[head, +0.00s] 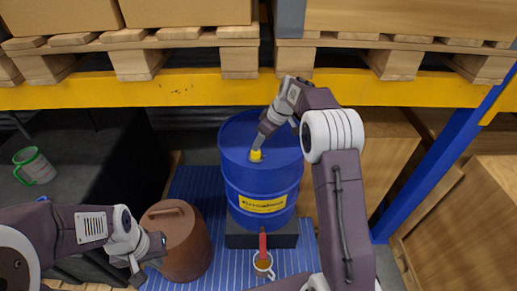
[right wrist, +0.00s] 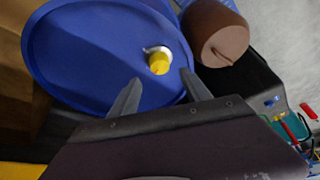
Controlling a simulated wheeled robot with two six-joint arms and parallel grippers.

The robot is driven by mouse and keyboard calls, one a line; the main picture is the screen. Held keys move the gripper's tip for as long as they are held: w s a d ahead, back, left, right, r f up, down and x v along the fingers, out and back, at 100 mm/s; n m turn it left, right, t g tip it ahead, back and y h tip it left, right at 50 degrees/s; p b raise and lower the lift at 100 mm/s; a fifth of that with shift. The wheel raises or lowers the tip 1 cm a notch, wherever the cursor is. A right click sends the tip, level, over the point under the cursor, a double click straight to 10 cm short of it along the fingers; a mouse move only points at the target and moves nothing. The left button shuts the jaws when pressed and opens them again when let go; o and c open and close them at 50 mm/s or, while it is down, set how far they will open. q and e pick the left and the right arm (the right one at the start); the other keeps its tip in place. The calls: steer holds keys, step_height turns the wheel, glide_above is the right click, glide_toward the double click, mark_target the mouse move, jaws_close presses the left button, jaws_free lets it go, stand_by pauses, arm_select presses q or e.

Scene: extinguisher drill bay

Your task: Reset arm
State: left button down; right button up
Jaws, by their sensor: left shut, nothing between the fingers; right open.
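My right arm reaches over the blue drum (head: 262,190) in the head view. My right gripper (head: 262,135) is open above the drum's lid, close to the yellow cap (head: 256,155). In the right wrist view, the open fingers of my right gripper (right wrist: 160,78) point toward the yellow cap (right wrist: 159,62) on the blue lid (right wrist: 95,50). I cannot tell whether they touch it. My left gripper (head: 148,260) is shut and empty at the lower left, beside the brown lidded canister (head: 180,245).
A white cup (head: 263,271) with a red item stands before the drum on the blue ribbed mat (head: 185,278). A yellow shelf beam (head: 180,89) and blue post (head: 440,155) bound the space.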

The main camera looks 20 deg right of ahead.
steer(key=shift+v, duration=1.1)
